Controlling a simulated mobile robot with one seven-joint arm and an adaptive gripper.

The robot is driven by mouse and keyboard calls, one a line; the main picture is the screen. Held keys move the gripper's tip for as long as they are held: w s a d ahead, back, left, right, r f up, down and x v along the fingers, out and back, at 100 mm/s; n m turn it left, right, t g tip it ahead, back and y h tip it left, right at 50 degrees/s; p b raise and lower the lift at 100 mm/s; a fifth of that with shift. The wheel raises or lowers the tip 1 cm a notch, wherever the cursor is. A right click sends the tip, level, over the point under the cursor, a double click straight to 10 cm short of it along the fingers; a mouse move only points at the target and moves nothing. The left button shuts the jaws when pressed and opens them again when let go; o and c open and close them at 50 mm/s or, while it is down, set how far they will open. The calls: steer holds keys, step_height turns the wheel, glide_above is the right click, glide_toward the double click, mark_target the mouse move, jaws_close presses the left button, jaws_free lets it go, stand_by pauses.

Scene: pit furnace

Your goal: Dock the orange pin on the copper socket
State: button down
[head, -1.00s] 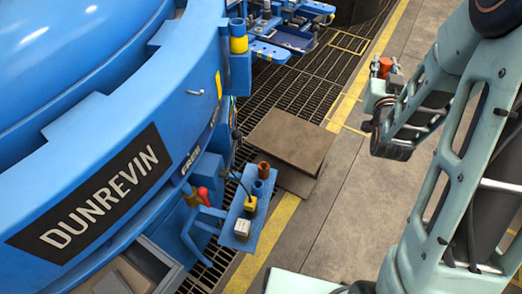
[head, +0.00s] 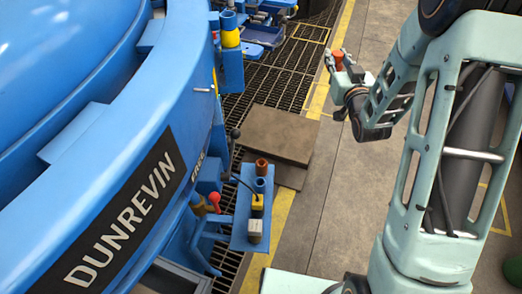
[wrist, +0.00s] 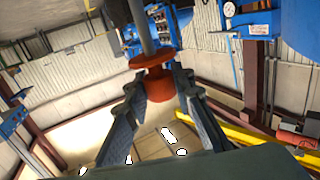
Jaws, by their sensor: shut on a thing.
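The orange pin (head: 338,60) is in my gripper (head: 346,73), at the upper right of the head view, above the floor. In the wrist view the pin (wrist: 158,86) has a wide collar and a grey shaft, and both fingers (wrist: 157,80) close on its orange body. The copper socket (head: 261,166) is a short open-topped cylinder at the far end of a blue shelf (head: 241,215) on the side of the furnace. The gripper is apart from the socket, beyond it and to its right in the head view. The socket cannot be made out in the wrist view.
A blue cylinder (head: 260,185), a yellow-based fitting (head: 257,202) and a grey block (head: 255,230) share the shelf. A red-knobbed lever (head: 214,199) stands left of it. The big blue furnace (head: 110,110) fills the left. Open floor (head: 335,200) lies right of the shelf.

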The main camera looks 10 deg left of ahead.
steer(key=a+f+n+g+y+b, duration=0.65)
steer(key=a+f+y, duration=0.25)
steer(key=a+f, duration=0.7)
steer(key=s+a+f+n+g+y+b, duration=0.1)
steer(key=s+a+f+n+g+b, duration=0.1)
steer(key=f, duration=1)
steer(key=s+a+f+n+g+y+b, duration=0.1)
steer(key=s+f+n+g+b, duration=0.3)
steer(key=f, duration=0.9)
steer(key=shift+s+a+f+n+g+y+b, duration=0.3)
steer(key=shift+s+g+y+b, duration=0.4)
steer(key=shift+s+g+b, duration=0.55)
steer(key=shift+w+r+t+b, duration=0.15)
steer(key=shift+t+b, duration=0.15)
steer(key=shift+b, duration=0.35)
steer(key=shift+f+b, duration=0.55)
steer(key=shift+f, duration=0.05)
steer(key=c, duration=1.9)
jaws_free()
steer(key=shift+c, duration=0.2)
steer(key=shift+d, duration=0.1)
